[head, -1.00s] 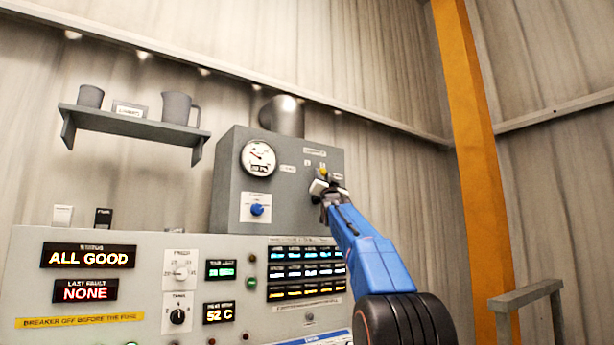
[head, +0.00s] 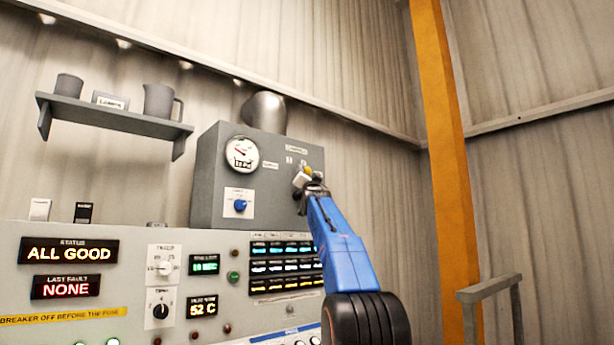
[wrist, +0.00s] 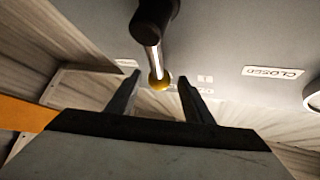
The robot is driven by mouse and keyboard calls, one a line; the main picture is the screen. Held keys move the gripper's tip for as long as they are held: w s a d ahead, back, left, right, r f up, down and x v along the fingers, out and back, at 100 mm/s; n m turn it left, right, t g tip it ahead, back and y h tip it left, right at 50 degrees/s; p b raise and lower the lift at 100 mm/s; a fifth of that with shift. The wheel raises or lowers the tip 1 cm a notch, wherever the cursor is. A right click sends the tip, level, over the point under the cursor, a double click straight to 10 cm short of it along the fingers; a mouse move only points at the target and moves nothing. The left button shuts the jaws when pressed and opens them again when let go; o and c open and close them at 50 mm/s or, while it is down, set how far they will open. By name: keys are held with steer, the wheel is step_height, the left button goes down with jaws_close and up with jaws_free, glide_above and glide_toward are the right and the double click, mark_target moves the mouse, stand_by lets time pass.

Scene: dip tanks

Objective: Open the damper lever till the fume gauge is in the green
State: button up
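The damper lever (wrist: 152,50) shows in the wrist view as a dark hub, a bright metal shaft and a yellow knob (wrist: 160,82). The yellow knob also shows in the head view (head: 308,170), on the grey box. My gripper (wrist: 159,97) is open, with one finger on each side of the knob and a gap at both sides. The fume gauge (head: 242,154) is a white dial on the box front. Its needle points to the upper left; the small readout looks like 10 Pa. My gripper partly hides the lever in the head view.
A CLOSED label (wrist: 273,72) lies right of the lever in the wrist view. A blue knob (head: 240,205) sits below the gauge. The control panel (head: 130,262) is below the box, a shelf (head: 115,122) at left, an orange post (head: 442,150) at right.

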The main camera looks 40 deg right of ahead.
stand_by(0.3)
steer(key=v, duration=1.7)
steer(key=shift+f, duration=0.25)
steer(key=shift+s, duration=0.15)
steer(key=s+a+f+n+g+y, duration=0.2)
steer(key=s+a+f+g+y, duration=0.15)
steer(key=a+f, duration=0.65)
steer(key=s+a+f+n+g+y, duration=0.25)
steer(key=s+a+f, duration=0.2)
steer(key=f, duration=0.85)
steer(key=s+a+f+n+g+y, duration=0.25)
steer(key=a+f, duration=0.55)
steer(key=f, duration=0.4)
steer(key=s+a+f+n+g+y, duration=0.1)
steer(key=s+a+f, duration=0.3)
steer(key=s+f, duration=0.5)
steer(key=s+a+f+n+g+y, duration=0.1)
steer(key=s+a+f+g, duration=0.3)
steer(key=s+f, duration=0.6)
steer(key=s+a+f+n+g+y, duration=0.2)
steer(key=s+a+f+n+g, duration=0.1)
steer(key=s+f, duration=0.7)
step_height(320, 180, down, 2)
steer(key=shift+a+f, duration=0.25)
steer(key=shift+a, duration=0.25)
